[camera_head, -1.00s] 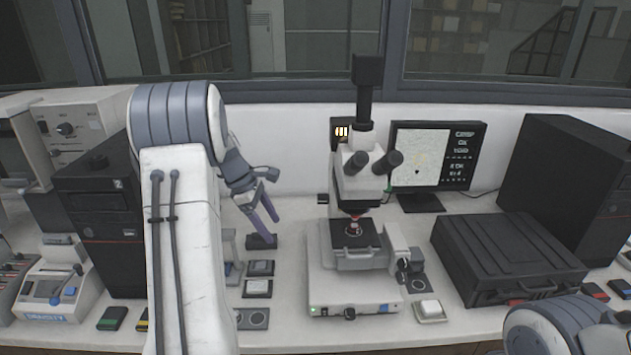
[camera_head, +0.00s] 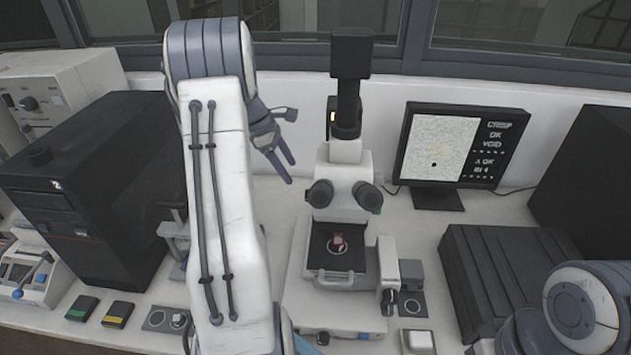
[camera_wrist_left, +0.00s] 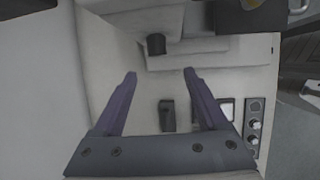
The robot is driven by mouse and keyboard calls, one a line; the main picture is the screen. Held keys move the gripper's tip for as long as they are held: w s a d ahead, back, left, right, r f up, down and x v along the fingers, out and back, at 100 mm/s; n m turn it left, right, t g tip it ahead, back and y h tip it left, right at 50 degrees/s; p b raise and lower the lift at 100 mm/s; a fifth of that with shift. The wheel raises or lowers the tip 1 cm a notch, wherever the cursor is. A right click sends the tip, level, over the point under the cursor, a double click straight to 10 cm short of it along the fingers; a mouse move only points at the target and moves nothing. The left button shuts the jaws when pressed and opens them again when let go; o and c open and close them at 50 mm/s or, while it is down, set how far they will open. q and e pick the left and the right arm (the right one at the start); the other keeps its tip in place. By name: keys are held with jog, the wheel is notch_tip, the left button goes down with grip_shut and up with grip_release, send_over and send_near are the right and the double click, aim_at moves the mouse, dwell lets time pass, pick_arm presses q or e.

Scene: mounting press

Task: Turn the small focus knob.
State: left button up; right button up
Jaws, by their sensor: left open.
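The white microscope (camera_head: 338,185) stands on the bench right of my left arm, with a reddish sample (camera_head: 338,242) on its dark stage. A dark focus knob with a silvery end (camera_head: 388,302) sticks out at the lower right of its body. My left gripper (camera_head: 291,171) is open and empty, left of the eyepieces and above the bench. In the left wrist view, a short black knob (camera_wrist_left: 156,44) on a pale body lies just beyond the open fingertips (camera_wrist_left: 160,73), apart from them; I cannot tell which knob it is. My right gripper is not visible.
A black case (camera_head: 490,275) and a monitor (camera_head: 455,150) stand to the right. A black computer box (camera_head: 85,215) stands to the left. Small pads (camera_head: 117,314) and a square switch (camera_head: 418,341) lie along the front edge. My right arm fills the lower right corner.

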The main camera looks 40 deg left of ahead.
pick_arm(q)
jog(key=p+x, duration=0.2)
jog(key=x, duration=0.8)
jog(key=shift+w+f+p, duration=0.25)
jog(key=shift+w+p, duration=0.15)
grip_shut()
jog(key=t+b, duration=0.1)
jog(key=b, duration=0.2)
jog(key=shift+s+y, duration=0.1)
jog(key=shift+y, duration=0.2)
